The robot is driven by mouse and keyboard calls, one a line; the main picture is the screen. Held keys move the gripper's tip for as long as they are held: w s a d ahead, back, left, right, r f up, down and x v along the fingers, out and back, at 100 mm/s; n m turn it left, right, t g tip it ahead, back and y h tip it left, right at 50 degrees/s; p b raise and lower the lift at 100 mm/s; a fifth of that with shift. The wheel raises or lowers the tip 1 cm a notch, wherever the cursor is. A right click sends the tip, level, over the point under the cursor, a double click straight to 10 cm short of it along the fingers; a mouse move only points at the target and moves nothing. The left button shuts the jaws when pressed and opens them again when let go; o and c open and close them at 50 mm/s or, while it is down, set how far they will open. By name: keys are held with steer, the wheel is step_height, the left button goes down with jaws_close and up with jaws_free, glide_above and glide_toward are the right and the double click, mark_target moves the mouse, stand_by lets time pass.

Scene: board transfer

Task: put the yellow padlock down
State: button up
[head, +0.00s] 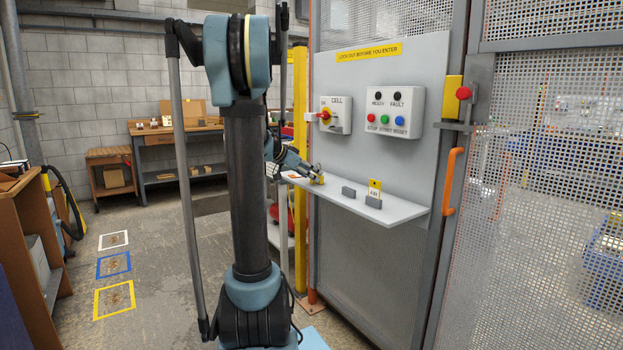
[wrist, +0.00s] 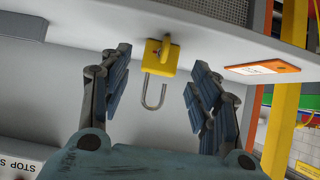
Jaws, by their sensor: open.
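The yellow padlock (wrist: 152,62) shows in the wrist view between the fingers of my gripper (wrist: 160,60). Its silver shackle points toward the palm, and its body is beside the pale shelf surface (wrist: 220,32). My gripper is open, with a visible gap between each finger and the padlock. In the head view my gripper (head: 314,177) is at the left end of the grey shelf (head: 400,211), with a small yellow patch of the padlock (head: 320,180) at its tip. Whether the padlock fully rests on the shelf is hard to tell.
On the shelf are a dark block (head: 348,192) and a yellow tag (head: 375,186) in a grey holder. The panel behind carries a red-yellow switch box (head: 336,115) and a button box (head: 395,111). An orange-edged card (wrist: 262,68) is right of the padlock in the wrist view.

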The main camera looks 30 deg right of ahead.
steer(key=w+v, duration=0.1)
steer(key=v, duration=0.9)
steer(key=s+a+f+n+y, duration=0.5)
steer(key=s+a+f+n, duration=0.3)
steer(key=s+a+f, duration=0.4)
steer(key=s+a+f+n+t+y, duration=0.1)
steer(key=s+a+f+n+y, duration=0.5)
steer(key=s+a, duration=1.2)
step_height(320, 180, down, 7)
steer(key=a+n, duration=0.1)
steer(key=n, duration=0.2)
steer(key=shift+a, duration=0.25)
steer(key=shift+w, duration=0.1)
steer(key=shift+w+f, duration=0.1)
steer(key=shift+w, duration=0.25)
